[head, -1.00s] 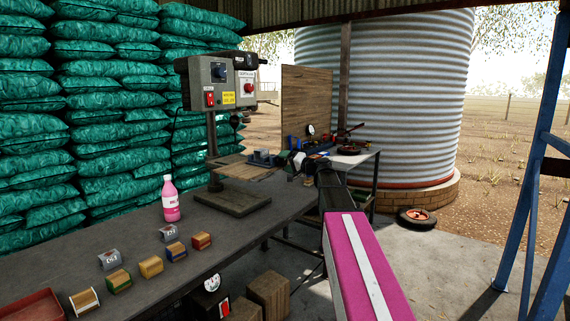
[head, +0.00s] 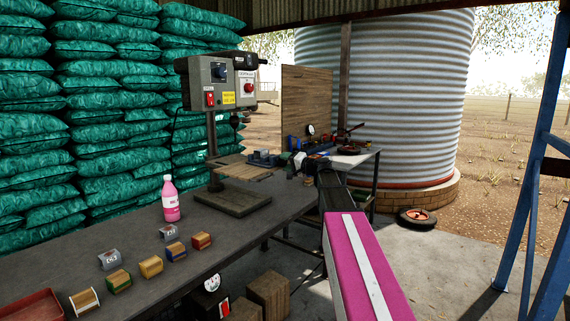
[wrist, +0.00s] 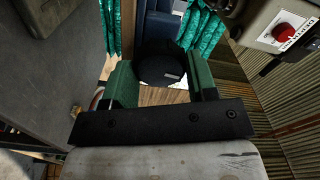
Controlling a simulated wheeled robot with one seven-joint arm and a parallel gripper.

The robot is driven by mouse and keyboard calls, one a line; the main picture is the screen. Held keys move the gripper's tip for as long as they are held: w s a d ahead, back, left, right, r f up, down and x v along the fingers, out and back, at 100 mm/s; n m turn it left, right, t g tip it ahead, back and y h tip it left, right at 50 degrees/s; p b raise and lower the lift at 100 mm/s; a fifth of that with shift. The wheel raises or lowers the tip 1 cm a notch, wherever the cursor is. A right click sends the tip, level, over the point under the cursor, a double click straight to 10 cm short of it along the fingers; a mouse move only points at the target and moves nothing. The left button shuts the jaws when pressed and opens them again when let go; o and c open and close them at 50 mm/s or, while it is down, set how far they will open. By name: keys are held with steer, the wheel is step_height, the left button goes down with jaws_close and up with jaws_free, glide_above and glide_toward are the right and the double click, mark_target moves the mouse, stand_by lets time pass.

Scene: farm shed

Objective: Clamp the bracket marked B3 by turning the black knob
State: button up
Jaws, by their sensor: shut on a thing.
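The black knob (wrist: 160,62) fills the space between the two green fingers of my gripper (wrist: 161,80) in the wrist view. My gripper is shut on it. Blue metal, likely the clamp body (wrist: 158,22), shows just beyond the knob. In the head view my gripper (head: 298,162) is at the right side of the drill press table, beside a blue clamp (head: 262,161) with a grey bracket (head: 261,154) in it. The bracket's marking is not readable. My gripper hides the knob in the head view.
The drill press (head: 219,85) stands over the clamp; its head also shows close by in the wrist view (wrist: 268,22). A pink bottle (head: 170,200), two grey brackets (head: 110,260) and several coloured blocks (head: 150,267) are on the bench. A side table (head: 350,160) stands beyond.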

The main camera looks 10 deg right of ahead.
steer(key=m, duration=0.6)
steer(key=shift+m, duration=0.4)
steer(key=m, duration=0.7)
steer(key=shift+m, duration=0.3)
steer(key=m, duration=0.6)
steer(key=shift+m, duration=0.3)
steer(key=m, duration=0.7)
steer(key=o, duration=1)
